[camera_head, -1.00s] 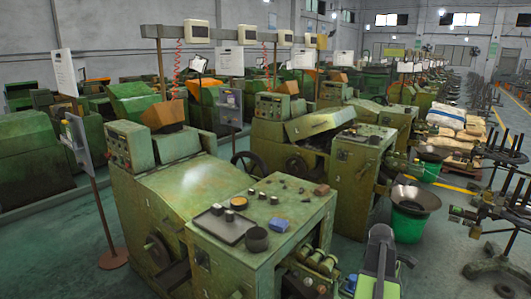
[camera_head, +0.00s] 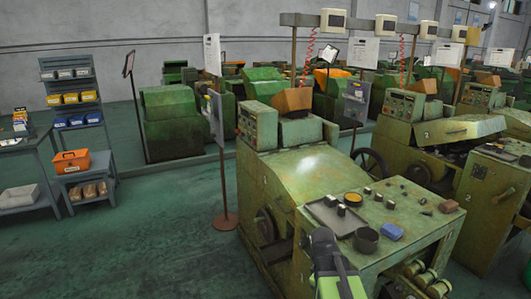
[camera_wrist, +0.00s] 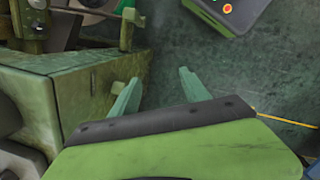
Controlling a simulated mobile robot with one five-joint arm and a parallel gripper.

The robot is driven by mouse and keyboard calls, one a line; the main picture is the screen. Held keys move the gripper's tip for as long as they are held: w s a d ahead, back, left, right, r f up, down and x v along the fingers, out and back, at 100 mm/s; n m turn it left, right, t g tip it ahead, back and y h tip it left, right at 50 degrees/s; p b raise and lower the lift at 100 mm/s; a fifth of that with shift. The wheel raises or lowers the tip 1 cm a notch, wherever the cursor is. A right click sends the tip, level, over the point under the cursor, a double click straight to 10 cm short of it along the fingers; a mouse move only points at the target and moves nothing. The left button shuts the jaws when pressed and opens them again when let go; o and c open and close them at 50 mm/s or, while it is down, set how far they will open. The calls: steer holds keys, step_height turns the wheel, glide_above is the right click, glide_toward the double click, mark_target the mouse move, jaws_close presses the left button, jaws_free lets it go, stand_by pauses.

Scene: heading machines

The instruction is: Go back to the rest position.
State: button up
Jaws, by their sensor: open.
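My gripper (camera_wrist: 160,92) shows in the wrist view with its two green fingers spread apart and nothing between them. Bare floor lies beyond the fingers, and a green machine side (camera_wrist: 85,95) is close at the left. In the head view my arm stands at the bottom centre, in front of the green heading machine (camera_head: 300,180); the fingertips cannot be made out there.
The machine's flat top holds a tray (camera_head: 322,214) with small metal parts, a dark cup (camera_head: 366,240), a blue block (camera_head: 390,232) and a brown block (camera_head: 448,206). A sign stand (camera_head: 224,220) is left of it. Floor between is clear.

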steer(key=s+a+m+y, duration=0.1)
steer(key=a+m, duration=0.7)
steer(key=m, duration=0.1)
steer(key=shift+s+f+y, duration=0.15)
steer(key=shift+s+y, duration=0.25)
